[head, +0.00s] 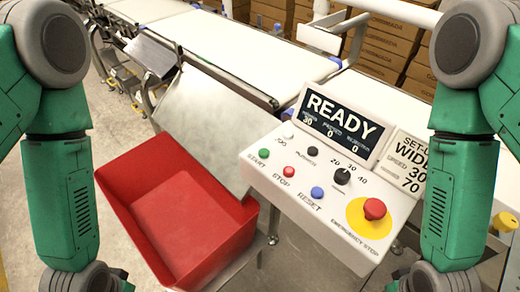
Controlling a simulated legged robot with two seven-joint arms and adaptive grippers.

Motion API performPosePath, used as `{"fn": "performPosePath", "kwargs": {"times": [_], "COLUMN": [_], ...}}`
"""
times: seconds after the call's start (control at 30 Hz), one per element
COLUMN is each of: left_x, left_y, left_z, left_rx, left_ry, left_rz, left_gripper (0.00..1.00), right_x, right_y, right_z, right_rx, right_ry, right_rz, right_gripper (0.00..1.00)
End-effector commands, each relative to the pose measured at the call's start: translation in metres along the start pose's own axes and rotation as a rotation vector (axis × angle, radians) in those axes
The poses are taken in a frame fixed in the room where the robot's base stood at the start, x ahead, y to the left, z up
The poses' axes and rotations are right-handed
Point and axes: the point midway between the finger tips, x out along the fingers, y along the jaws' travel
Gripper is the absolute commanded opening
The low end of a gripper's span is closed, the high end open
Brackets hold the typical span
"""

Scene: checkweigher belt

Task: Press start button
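The white control panel (315,215) stands in the middle right of the head view. The green start button (264,153) is at its left edge, above the label START. A red stop button (289,171), a blue reset button (317,192) and a red mushroom emergency stop (374,208) on a yellow disc sit along the same panel. The display (341,122) reads READY. My green arms hang at the left and right edges. Both grippers are out of view, below the frame, and nothing of mine covers the start button.
An empty red bin (175,215) stands left of the panel, under a sloping metal chute (205,125). The white conveyor belt (235,50) runs behind. A settings card (412,165) stands at the panel's right. Stacked cardboard boxes (390,45) are at the back.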

Motion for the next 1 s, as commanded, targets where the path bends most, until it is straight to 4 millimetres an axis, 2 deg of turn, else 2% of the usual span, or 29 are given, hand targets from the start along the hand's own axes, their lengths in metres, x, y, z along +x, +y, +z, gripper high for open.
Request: {"fn": "performPosePath", "kwargs": {"times": [0.03,0.1,0.2,1.0], "left_x": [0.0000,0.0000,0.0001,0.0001], "left_y": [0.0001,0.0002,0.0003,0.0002], "left_z": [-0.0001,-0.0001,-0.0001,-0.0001], "left_rx": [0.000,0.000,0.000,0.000], "left_ry": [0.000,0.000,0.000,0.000], "left_rz": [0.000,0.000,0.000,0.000], "left_gripper": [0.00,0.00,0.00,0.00], "right_x": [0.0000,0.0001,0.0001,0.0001], "right_y": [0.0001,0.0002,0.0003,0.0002], "right_z": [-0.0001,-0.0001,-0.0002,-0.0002], "right_rx": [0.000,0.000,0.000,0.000], "right_ry": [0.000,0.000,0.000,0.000], "right_rz": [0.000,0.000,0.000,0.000], "right_gripper": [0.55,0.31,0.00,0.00]}}
